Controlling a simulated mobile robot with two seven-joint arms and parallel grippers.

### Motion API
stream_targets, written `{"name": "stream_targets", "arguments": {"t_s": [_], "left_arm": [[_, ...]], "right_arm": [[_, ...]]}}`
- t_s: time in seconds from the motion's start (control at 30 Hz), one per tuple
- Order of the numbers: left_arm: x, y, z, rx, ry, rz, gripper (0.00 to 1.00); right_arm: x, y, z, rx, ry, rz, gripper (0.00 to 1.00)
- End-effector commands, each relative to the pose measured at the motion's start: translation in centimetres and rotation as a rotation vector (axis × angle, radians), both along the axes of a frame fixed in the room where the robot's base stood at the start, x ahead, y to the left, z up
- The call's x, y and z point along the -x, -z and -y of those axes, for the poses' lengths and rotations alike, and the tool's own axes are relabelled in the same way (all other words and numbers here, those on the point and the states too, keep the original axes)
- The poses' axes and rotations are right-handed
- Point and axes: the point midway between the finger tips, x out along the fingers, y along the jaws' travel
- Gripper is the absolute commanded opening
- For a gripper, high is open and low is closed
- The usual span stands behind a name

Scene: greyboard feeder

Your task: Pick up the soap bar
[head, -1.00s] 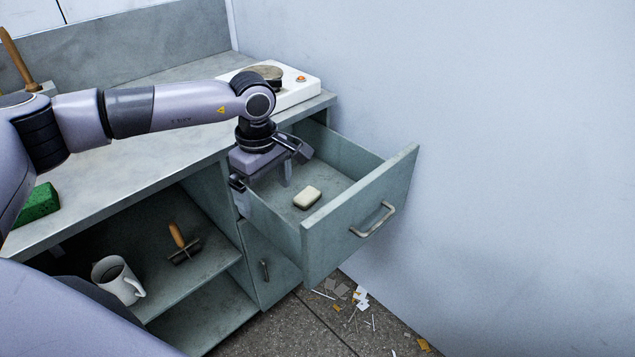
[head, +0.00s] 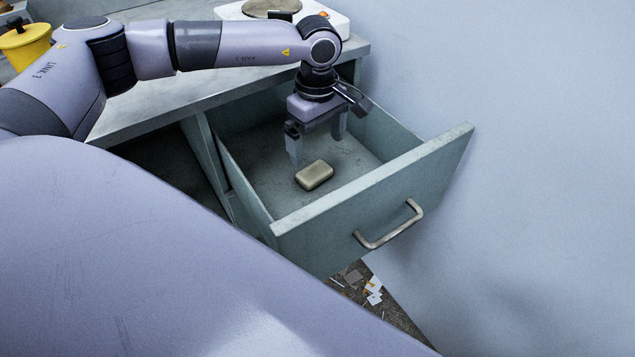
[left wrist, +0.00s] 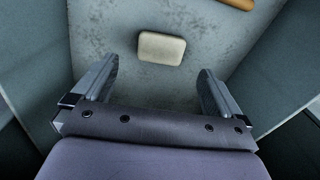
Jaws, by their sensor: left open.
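The soap bar (head: 314,175) is a small beige block lying flat on the floor of the open drawer (head: 395,190). It also shows in the left wrist view (left wrist: 161,48), beyond the fingertips and roughly centred between them. My left gripper (head: 318,150) is inside the drawer's outline, pointing down, just behind the soap bar in the head view. Its two fingers are apart with nothing between them, and they do not appear to touch the soap. My right gripper is not in view.
The drawer walls stand around my left gripper. A wooden-coloured item (left wrist: 236,3) shows at the top edge of the left wrist view. A white hotplate (head: 325,17) and a yellow pot (head: 24,46) stand on the counter. A plain wall lies to the right.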

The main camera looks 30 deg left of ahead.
Motion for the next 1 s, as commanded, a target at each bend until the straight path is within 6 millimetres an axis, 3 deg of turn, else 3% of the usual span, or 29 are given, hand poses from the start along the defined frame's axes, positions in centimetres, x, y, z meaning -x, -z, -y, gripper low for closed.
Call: {"name": "stream_targets", "arguments": {"t_s": [0.4, 0.6, 0.9, 1.0], "left_arm": [[0.2, 4.5, -0.4, -0.001, -0.001, -0.002, 1.00], [0.2, 7.1, -0.6, 0.000, 0.001, 0.000, 1.00], [0.2, 7.4, -0.6, 0.000, 0.000, 0.001, 1.00], [0.2, 7.4, -0.6, 0.000, 0.000, 0.001, 0.67]], "right_arm": [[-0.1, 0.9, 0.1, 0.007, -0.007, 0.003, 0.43], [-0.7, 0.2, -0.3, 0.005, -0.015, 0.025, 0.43], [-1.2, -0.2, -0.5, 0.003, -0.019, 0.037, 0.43], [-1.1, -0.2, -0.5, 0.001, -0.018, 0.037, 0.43]]}}
